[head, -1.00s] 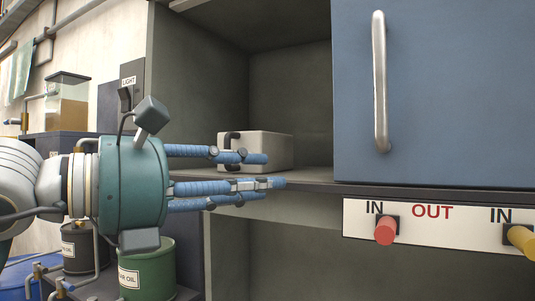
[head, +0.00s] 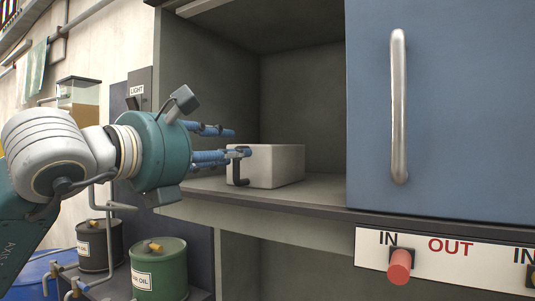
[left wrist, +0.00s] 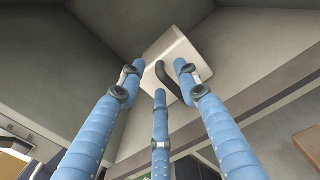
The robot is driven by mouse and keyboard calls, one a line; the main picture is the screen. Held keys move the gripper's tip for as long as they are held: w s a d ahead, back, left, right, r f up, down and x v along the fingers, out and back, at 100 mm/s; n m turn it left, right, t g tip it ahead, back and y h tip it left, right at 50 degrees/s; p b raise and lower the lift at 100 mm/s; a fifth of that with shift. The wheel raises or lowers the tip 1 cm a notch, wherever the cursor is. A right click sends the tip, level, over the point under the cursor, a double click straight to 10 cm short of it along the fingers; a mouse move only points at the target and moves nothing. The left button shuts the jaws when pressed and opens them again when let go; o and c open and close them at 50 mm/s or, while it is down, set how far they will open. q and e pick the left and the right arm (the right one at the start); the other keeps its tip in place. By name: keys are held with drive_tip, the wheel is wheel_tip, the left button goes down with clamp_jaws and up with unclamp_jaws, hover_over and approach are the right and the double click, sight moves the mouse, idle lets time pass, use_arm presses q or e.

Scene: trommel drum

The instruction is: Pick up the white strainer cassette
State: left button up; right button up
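The white strainer cassette (head: 275,165) is a pale box with a dark handle on its left end. It rests on the shelf inside the open cabinet. My left gripper (head: 232,143) has three blue fingers and is at the handle end of the cassette, with the fingers pointing right. In the left wrist view the fingers (left wrist: 160,80) are spread open, with the cassette (left wrist: 180,60) and its dark handle (left wrist: 173,82) beyond and between them. I cannot tell whether any finger touches the handle. My right gripper is not in view.
A blue door panel (head: 440,110) with a metal handle (head: 398,105) covers the cabinet's right side. Below it is a label strip with a red knob (head: 400,267). A green oil can (head: 159,268) stands lower left. The shelf (head: 325,188) is clear around the cassette.

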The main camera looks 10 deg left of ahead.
use_arm(q)
drive_tip(key=shift+x, duration=1.3)
drive_tip(key=shift+s, duration=0.15)
clamp_jaws()
